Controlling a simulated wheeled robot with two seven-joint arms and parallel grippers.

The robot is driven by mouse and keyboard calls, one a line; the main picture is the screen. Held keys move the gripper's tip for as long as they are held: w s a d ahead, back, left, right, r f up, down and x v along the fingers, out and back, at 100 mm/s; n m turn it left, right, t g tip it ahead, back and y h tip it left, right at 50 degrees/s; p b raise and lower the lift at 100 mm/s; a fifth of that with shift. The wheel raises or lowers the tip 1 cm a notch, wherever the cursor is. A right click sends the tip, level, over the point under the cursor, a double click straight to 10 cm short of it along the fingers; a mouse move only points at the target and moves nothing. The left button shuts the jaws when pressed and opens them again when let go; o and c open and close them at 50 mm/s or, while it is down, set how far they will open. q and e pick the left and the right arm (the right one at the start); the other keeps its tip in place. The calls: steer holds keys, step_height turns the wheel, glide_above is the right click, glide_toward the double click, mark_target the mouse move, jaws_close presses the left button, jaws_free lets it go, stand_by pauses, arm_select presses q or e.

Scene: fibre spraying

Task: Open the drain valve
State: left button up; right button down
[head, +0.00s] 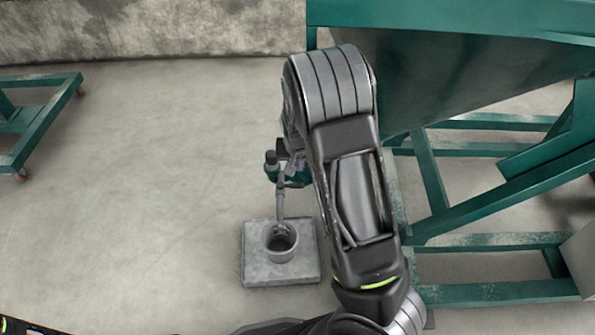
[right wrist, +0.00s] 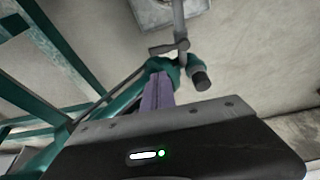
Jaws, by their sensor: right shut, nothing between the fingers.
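The drain valve is a teal body (head: 272,168) on a grey pipe (head: 281,202), left of my right forearm in the head view. In the right wrist view the teal valve body (right wrist: 166,66) is just beyond my right gripper (right wrist: 158,92), with a grey lever (right wrist: 166,48) and a dark round cap (right wrist: 201,79). My right gripper is shut and empty, its fingertips at or very close to the teal body; I cannot tell whether they touch. In the head view my arm hides most of this gripper. My left gripper is not visible.
The pipe leads down to a round drain opening (head: 282,243) in a square concrete slab (head: 257,269). A green steel frame (head: 432,180) with a large hopper (head: 440,75) stands at the right. A green trolley (head: 45,125) is at far left. The floor between is clear.

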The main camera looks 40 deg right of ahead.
mark_target(290, 185)
steer(key=b+x, duration=0.4)
steer(key=x, duration=0.5)
steer(key=shift+d+f+b, duration=0.15)
steer(key=shift+f+b, duration=0.15)
steer(key=shift+f, duration=0.05)
